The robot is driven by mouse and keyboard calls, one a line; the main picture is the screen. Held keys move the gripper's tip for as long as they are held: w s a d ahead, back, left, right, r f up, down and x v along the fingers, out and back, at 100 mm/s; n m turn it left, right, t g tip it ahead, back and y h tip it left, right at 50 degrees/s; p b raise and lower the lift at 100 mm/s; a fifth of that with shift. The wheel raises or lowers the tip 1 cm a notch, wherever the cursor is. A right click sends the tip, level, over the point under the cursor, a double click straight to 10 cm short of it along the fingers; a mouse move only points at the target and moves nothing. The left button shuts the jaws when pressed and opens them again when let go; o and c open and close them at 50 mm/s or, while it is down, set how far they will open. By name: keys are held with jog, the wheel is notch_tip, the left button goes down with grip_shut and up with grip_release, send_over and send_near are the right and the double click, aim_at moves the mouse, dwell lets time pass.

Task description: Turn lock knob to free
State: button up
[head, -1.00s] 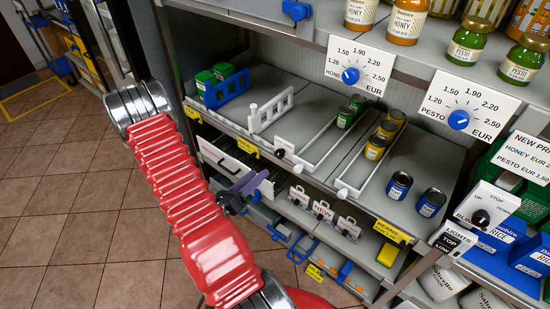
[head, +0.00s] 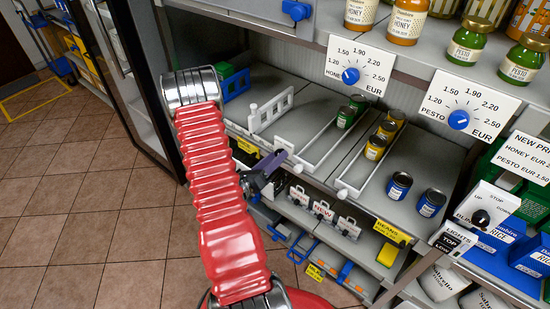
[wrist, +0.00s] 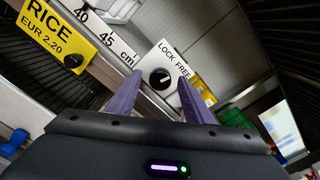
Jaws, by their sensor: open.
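In the wrist view the lock knob (wrist: 160,79) is a round black knob with a small white mark, on a white plate (wrist: 171,54) lettered LOCK and FREE. I cannot tell for certain which word the mark points to. My gripper (wrist: 159,88) has two purple fingers, open and empty, one toward each side of the knob in the picture. The knob shows between them, apparently still ahead of the tips. In the head view my gripper (head: 265,172) is at the front edge of the middle shelf, and I cannot make out the knob there.
A yellow rice price tag (wrist: 58,35) and a centimetre scale (wrist: 105,39) sit beside the plate. White dividers (head: 333,138) and cans (head: 398,186) stand on the shelf. Price dials (head: 350,76) are above. The tiled floor (head: 90,230) at left is clear.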

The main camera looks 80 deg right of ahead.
jog(key=shift+d, duration=0.15)
jog(key=shift+s, duration=0.1)
jog(key=c, duration=1.1)
